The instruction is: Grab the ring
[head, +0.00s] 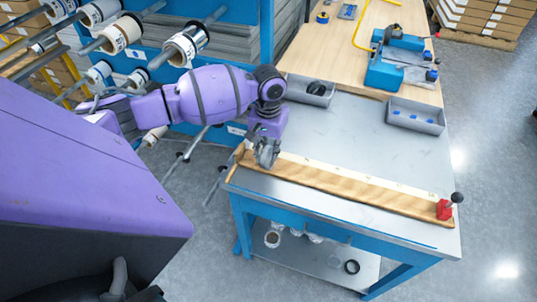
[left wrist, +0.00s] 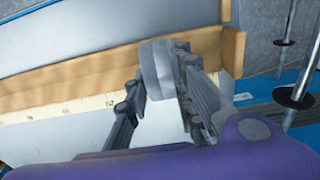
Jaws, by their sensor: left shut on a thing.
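My left gripper (head: 266,152) is above the left end of the wooden strip on the metal table. In the left wrist view its two fingers are closed on a thick grey ring (left wrist: 156,68), one finger on each side. The ring is beside the wooden strip (left wrist: 70,80); whether it touches the wood or the table I cannot tell. In the head view the ring is mostly hidden by the fingers and hard to make out. My right gripper is not in view.
The wooden strip (head: 350,191) with a pale scale runs along the table's (head: 360,135) front edge to a red block (head: 444,210) with a black knob. Grey bins (head: 415,118) stand at the back. A roll rack (head: 188,45) is at the left. The table's middle is clear.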

